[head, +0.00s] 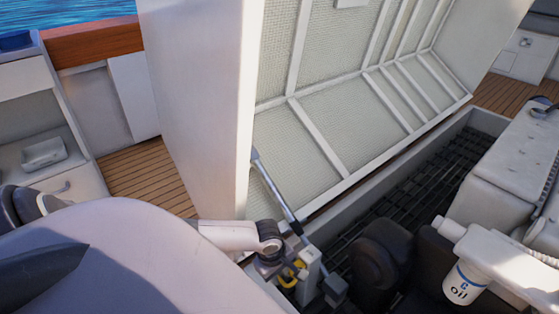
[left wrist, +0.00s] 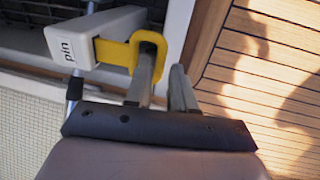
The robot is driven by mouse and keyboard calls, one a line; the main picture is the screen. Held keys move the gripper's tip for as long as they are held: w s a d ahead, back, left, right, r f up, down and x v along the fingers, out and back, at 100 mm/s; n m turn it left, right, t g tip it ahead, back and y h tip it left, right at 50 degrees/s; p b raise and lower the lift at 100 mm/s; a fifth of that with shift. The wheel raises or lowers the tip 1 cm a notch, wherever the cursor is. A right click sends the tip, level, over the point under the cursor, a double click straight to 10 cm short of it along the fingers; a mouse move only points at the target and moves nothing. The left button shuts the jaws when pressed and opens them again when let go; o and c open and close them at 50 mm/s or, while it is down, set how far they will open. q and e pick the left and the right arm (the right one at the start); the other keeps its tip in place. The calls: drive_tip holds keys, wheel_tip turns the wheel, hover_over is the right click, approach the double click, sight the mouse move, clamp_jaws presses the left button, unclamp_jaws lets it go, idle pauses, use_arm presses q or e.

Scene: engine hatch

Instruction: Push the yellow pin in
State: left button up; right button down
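The yellow pin (left wrist: 148,42) has a loop-shaped handle and sticks out of a white block (left wrist: 85,40) lettered "pin" in the left wrist view. In the head view the yellow pin (head: 289,277) shows small, partly covered by my gripper. My left gripper (left wrist: 165,70) is at the loop. One finger passes into the loop opening and the other is just outside its near side, with the loop's bar between them. Whether the fingers press on the bar is not clear. In the head view the left gripper (head: 284,264) is partly hidden. My right gripper is not in view.
The white hatch lid (head: 330,105) stands raised, with a strut (head: 275,190) running down near the pin. An engine bay with a dark grating (head: 425,185) lies right. A white oil filter (head: 465,280) is at lower right. Wooden deck (head: 150,180) is left.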

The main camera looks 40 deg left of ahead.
use_arm(q)
drive_tip(key=shift+w+f, duration=0.15)
drive_tip(key=shift+f, duration=0.6)
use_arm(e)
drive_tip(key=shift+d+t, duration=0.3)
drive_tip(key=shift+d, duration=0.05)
use_arm(q)
drive_tip(key=shift+c, duration=0.4)
